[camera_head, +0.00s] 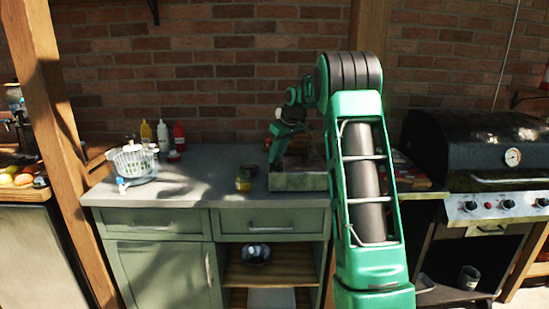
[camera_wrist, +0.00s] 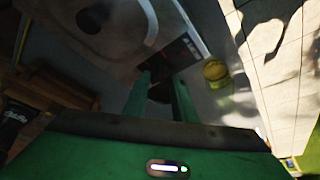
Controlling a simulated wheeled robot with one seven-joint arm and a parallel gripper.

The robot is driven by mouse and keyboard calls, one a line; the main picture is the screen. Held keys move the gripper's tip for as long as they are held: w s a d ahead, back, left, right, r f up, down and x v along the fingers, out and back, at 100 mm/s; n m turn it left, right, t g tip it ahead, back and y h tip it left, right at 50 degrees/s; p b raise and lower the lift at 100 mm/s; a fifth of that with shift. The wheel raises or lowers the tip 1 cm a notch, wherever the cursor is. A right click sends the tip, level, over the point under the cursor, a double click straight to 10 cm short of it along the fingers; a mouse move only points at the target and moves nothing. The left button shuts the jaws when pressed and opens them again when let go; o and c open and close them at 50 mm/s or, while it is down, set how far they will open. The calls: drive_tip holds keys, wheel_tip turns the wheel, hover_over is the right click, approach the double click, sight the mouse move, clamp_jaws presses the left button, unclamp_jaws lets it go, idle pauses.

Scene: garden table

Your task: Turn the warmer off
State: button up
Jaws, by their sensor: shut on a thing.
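The warmer (camera_head: 298,182) is a low grey box on the counter, partly hidden behind my arm. In the wrist view its top (camera_wrist: 118,58) shows a pale curved marking and a dark panel at the front edge. My gripper (camera_wrist: 161,86) reaches down to that front edge, its two green fingers close together. They are shut on a small dark part (camera_wrist: 160,92), which looks like the warmer's knob. It is in shadow, so its turn position cannot be read. In the head view my gripper (camera_head: 274,158) is small and at the warmer's left front.
A yellow-lidded jar (camera_head: 243,181) stands just left of the warmer and shows close by in the wrist view (camera_wrist: 215,72). A white basket (camera_head: 135,161) and sauce bottles (camera_head: 163,136) stand farther left. A grill (camera_head: 480,150) is at right. The counter's middle is clear.

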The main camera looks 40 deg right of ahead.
drive_tip(key=shift+w+r, duration=0.1)
drive_tip(key=shift+w, duration=0.05)
drive_tip(key=o, duration=1)
drive_tip(key=v, duration=1)
drive_tip(key=shift+r, duration=0.2)
drive_tip(key=s+a+f+m+g, duration=0.1)
drive_tip(key=s+a+m, duration=0.1)
drive_tip(key=s+a, duration=0.35)
drive_tip(key=s+a+f+m, duration=0.1)
drive_tip(key=s+a+f, duration=0.1)
drive_tip(key=s, duration=0.7)
drive_tip(key=s+a+f+m+g, duration=0.1)
drive_tip(key=s+a+m, duration=0.1)
drive_tip(key=s+a, duration=0.35)
drive_tip(key=s+a+f+m, duration=0.1)
drive_tip(key=s+f, duration=0.3)
drive_tip(key=s, duration=0.4)
drive_tip(key=s+a+f+m+g, duration=0.1)
drive_tip(key=s+a+f, duration=0.2)
drive_tip(key=s, duration=0.6)
drive_tip(key=s+a+f+m+g, duration=0.1)
drive_tip(key=s+f, duration=0.3)
drive_tip(key=s, duration=0.5)
drive_tip(key=shift+s+a+f, duration=0.25)
drive_tip(key=shift+a+f, duration=0.05)
drive_tip(key=shift+a, duration=0.15)
